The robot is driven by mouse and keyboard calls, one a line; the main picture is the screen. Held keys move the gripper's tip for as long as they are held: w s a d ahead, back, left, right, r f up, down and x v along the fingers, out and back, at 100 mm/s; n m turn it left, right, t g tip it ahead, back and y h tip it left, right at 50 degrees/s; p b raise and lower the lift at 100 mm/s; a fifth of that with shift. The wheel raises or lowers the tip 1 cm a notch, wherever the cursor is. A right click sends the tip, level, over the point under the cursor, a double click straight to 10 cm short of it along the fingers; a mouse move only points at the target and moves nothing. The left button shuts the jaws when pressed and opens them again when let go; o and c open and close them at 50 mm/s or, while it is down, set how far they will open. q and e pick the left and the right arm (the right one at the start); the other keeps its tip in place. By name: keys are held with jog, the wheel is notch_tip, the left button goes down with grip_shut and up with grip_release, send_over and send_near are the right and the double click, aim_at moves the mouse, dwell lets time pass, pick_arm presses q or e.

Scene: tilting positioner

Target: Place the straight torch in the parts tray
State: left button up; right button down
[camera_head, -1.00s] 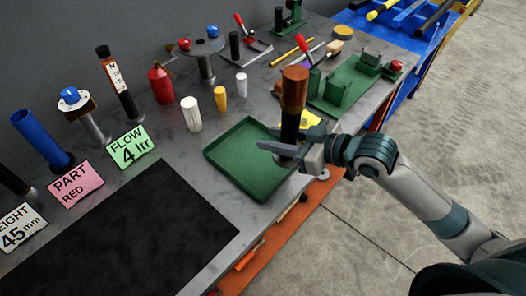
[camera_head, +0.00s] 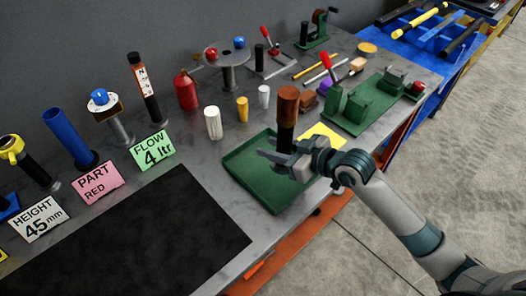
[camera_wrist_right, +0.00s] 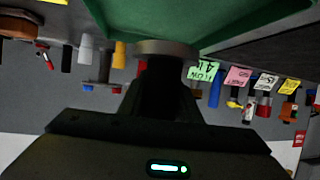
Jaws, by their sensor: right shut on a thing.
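The straight torch, an upright cylinder with a brown top (camera_head: 288,98) and a black body, is held in my right gripper (camera_head: 278,160). The gripper is shut around its lower part, and the fingers hide some of it. The green parts tray (camera_head: 243,182) is a shallow open box on the grey bench. The gripper and torch stand over the right part of the tray; I cannot tell how high above its floor. In the right wrist view, a grey round end (camera_wrist_right: 165,47) shows at the dark fingers, with the green tray (camera_wrist_right: 230,20) beyond. My left gripper is not in view.
A yellow pad (camera_head: 324,136) lies just right of the tray. A green fixture (camera_head: 372,105) stands farther right. White (camera_head: 213,122) and yellow (camera_head: 242,109) cylinders stand behind the tray.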

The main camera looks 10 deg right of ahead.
jog(key=x, duration=0.4)
jog(key=shift+w+d+f+p, duration=0.15)
jog(key=shift+w+f+p, duration=0.25)
jog(key=shift+w, duration=0.1)
jog(key=shift+f+p, duration=0.55)
jog(key=shift+f, duration=1.6)
jog(key=c, duration=1.3)
grip_release()
jog(key=shift+s, duration=0.1)
